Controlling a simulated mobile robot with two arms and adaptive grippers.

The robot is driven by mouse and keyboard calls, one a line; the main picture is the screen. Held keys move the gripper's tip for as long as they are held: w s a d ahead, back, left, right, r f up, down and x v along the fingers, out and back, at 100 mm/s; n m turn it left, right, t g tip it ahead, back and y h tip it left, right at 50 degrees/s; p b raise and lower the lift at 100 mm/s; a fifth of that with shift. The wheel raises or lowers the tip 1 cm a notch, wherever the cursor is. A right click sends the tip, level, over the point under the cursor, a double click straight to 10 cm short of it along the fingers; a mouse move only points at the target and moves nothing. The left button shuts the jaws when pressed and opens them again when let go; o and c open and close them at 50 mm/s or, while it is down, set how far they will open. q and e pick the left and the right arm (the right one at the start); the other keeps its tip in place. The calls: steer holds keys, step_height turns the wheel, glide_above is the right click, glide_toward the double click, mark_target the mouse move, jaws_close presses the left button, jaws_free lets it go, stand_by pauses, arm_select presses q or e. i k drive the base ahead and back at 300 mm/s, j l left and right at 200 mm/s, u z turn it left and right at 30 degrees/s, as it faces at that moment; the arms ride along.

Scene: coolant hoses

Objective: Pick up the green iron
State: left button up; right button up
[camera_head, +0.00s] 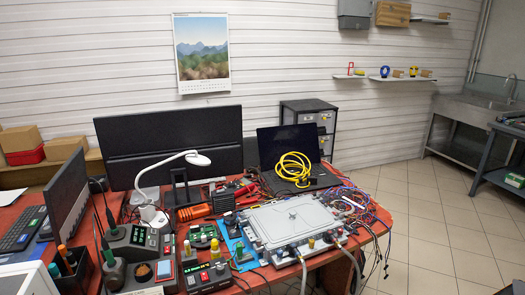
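Two dark, slim handles that look like soldering irons stand upright at the lower left of the red bench. One handle (109,220) is at the left end of a station, and the other (106,252) rises from a holder just in front of it. Both look dark with a greenish tint, and I cannot tell which is the green iron. The station (131,240) has a lit green display. Neither of my grippers is in view.
A lamp (150,212), a pen holder (71,266), monitors (170,145) and another small station (208,277) crowd around the irons. A grey metal case (290,222) fills the bench's right part. A laptop (270,148) bears a yellow cable coil (293,168). Floor is free at right.

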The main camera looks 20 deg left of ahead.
mark_target(112, 262)
steer(key=u, duration=1.75)
